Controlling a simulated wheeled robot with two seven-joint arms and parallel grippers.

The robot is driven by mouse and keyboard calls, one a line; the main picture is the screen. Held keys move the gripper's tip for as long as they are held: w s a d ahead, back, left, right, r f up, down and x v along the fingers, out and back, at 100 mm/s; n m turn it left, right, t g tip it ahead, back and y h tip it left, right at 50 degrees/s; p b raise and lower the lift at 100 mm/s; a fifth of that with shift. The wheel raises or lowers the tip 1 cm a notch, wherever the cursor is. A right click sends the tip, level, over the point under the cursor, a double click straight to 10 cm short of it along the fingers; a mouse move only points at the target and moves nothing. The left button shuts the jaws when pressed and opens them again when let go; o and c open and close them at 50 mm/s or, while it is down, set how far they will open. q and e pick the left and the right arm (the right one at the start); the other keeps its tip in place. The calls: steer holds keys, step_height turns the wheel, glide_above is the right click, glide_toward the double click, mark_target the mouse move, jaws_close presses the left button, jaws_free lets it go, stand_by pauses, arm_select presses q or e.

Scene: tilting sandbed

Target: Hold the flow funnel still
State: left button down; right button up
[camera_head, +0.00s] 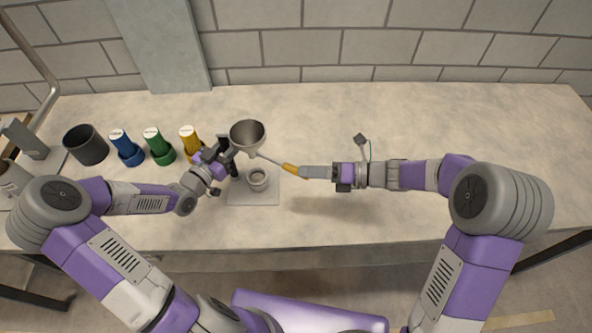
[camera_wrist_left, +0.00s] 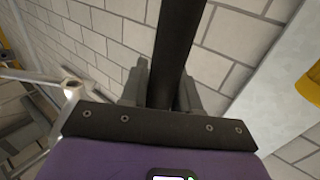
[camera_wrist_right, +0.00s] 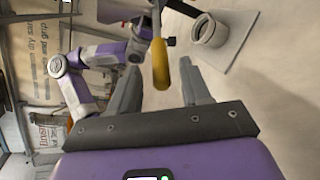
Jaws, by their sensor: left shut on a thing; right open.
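The grey metal funnel (camera_head: 248,137) is in the head view, its wide mouth facing up, above a small pale cup. My left gripper (camera_head: 224,152) is beside it on the left, shut on a dark bar (camera_wrist_left: 177,50) that fills the gap between its fingers in the left wrist view. The bar's join to the funnel is unclear. My right gripper (camera_head: 303,172) is open. A yellow handle (camera_wrist_right: 160,65) shows ahead of its fingers in the right wrist view; in the head view, the handle (camera_head: 292,169) has a thin rod running toward the funnel's underside.
The pale cup (camera_head: 257,180) stands on a flat square plate (camera_head: 238,197). Blue (camera_head: 124,146), green (camera_head: 157,145) and yellow (camera_head: 189,142) bottles and a dark pot (camera_head: 86,145) stand at the left. The table's right half (camera_head: 500,130) is mostly clear.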

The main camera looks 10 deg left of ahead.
steer(key=v, duration=0.6)
steer(key=shift+d, duration=0.35)
steer(key=shift+r, duration=0.1)
arm_select(q)
steer(key=c, duration=0.7)
jaws_free()
steer(key=shift+c, duration=0.2)
steer(key=shift+s, duration=0.1)
